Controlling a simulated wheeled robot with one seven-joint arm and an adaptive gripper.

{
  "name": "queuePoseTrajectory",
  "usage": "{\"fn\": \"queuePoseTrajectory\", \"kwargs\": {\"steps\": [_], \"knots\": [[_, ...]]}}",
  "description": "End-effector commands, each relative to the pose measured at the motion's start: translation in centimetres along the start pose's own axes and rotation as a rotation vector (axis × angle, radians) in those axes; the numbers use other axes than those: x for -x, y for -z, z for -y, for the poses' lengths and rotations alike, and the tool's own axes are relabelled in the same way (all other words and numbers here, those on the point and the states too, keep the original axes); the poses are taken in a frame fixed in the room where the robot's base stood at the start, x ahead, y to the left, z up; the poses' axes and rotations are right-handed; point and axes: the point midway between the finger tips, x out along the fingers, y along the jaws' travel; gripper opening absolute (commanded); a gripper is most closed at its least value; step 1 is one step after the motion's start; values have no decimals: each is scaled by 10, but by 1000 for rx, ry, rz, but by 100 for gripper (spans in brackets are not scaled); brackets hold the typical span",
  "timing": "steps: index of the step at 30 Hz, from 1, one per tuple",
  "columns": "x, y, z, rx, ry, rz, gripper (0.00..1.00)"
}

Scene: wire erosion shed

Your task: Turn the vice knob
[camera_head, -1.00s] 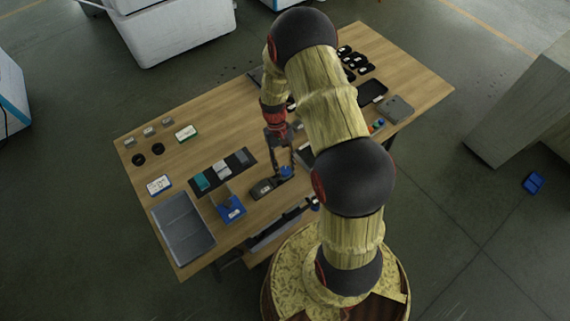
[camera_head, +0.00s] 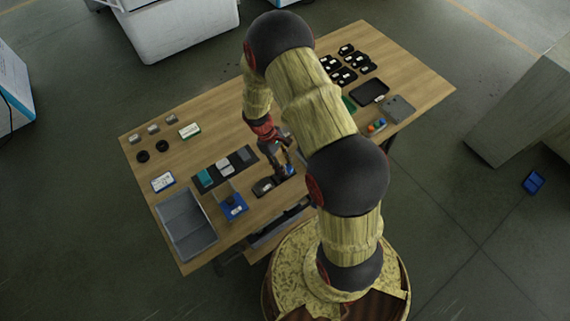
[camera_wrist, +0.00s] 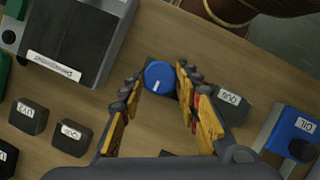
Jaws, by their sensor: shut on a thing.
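The vice knob (camera_wrist: 159,78) is round and blue with a white line on its top. In the wrist view it sits between my fingertips, and my gripper (camera_wrist: 160,80) is shut on it. In the head view my gripper (camera_head: 285,163) reaches down to the blue knob (camera_head: 287,171) near the table's front edge, and the fingers partly hide it. A dark block with a white label (camera_wrist: 232,104) lies right beside the knob in the wrist view. The same dark block (camera_head: 263,187) shows left of my gripper in the head view.
A blue holder (camera_head: 232,208) and a grey bin (camera_head: 185,248) stand on the table (camera_head: 150,187) to the left. A dark mat (camera_head: 208,186) carries small blocks. Black items (camera_head: 345,75) and a black tray (camera_head: 370,91) lie at the right. My arm hides the table's middle.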

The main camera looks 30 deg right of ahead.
Motion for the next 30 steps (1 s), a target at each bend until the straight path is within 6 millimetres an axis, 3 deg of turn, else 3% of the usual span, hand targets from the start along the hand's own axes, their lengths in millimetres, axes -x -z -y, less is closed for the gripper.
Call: {"fn": "queuePoseTrajectory", "kwargs": {"steps": [17,18,27,30], "knots": [[0,0,0,28,-12,-1,7],[0,0,0,28,-12,-1,34],[0,0,0,27,-12,0,51],[0,0,0,27,-12,0,51]]}}
